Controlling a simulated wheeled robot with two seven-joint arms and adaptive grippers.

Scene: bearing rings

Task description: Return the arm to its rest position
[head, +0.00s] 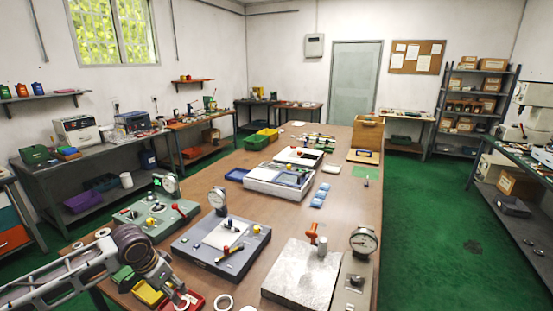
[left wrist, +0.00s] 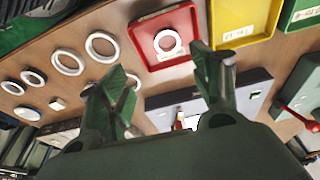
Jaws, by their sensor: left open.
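My left gripper (head: 180,293) is at the near left of the workbench in the head view. In the left wrist view its two fingers (left wrist: 160,88) are spread apart with nothing between them. A red tray (left wrist: 142,38) lies beyond the fingertips, with one pale ring (left wrist: 167,33) in it. White bearing rings (left wrist: 68,62) and smaller dark-centred ones (left wrist: 34,77) lie loose on the wood to the left. In the head view the red tray (head: 196,299) is partly hidden by the gripper, and a ring (head: 224,302) lies beside it. My right gripper is not in view.
A yellow tray (left wrist: 240,36) and a green tray (left wrist: 290,24) adjoin the red one. Gauge fixtures stand close by: a green plate (head: 150,221), a grey plate (head: 225,248) and a granite-like block (head: 300,275) with a dial stand. The floor (head: 440,240) right of the bench is clear.

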